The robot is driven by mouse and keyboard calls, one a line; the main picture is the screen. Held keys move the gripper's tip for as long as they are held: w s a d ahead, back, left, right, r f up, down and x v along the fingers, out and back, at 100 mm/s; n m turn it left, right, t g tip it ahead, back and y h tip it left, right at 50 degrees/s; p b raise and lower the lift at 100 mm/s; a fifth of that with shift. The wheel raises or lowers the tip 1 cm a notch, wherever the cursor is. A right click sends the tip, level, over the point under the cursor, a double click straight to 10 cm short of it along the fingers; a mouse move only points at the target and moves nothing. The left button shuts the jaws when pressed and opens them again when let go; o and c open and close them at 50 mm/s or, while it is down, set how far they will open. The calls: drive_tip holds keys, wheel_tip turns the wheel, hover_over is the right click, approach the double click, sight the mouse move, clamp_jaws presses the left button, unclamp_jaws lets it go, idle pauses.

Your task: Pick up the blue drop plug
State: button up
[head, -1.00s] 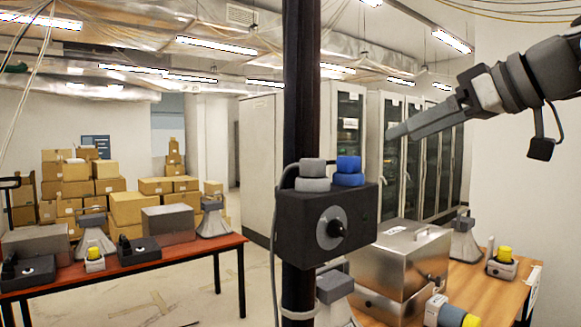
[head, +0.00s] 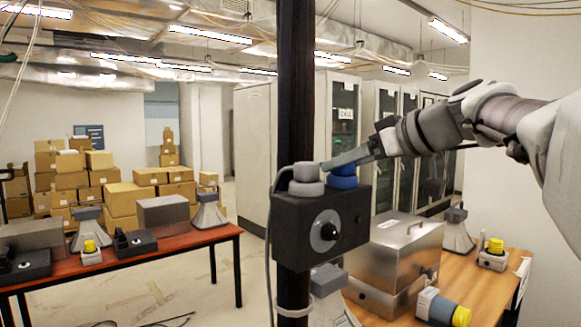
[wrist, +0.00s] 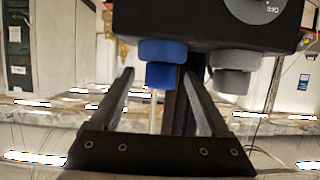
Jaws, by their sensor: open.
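The blue drop plug (head: 342,183) sits on top of the black box (head: 300,228), on the right beside a grey plug (head: 305,180). In the head view, my gripper (head: 328,166) reaches in from the right at the height of the plug's top and hides part of it. In the wrist view, which looks upside down, the blue plug (wrist: 162,60) shows between the two open fingers (wrist: 160,75). The grey plug (wrist: 232,68) is outside the right finger. I cannot tell whether either finger touches the blue plug.
The black box is mounted on a dark upright pole (head: 297,80). A metal case (head: 400,245) and a yellow-capped device (head: 440,308) are on the wooden table (head: 490,290) at right. A red table (head: 190,238) with devices stands at left, with cartons (head: 130,195) behind.

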clamp_jaws()
idle(0.3)
drive_tip(key=shift+r, duration=0.15)
drive_tip(key=shift+r+p, duration=0.4)
drive_tip(key=shift+r, duration=4.45)
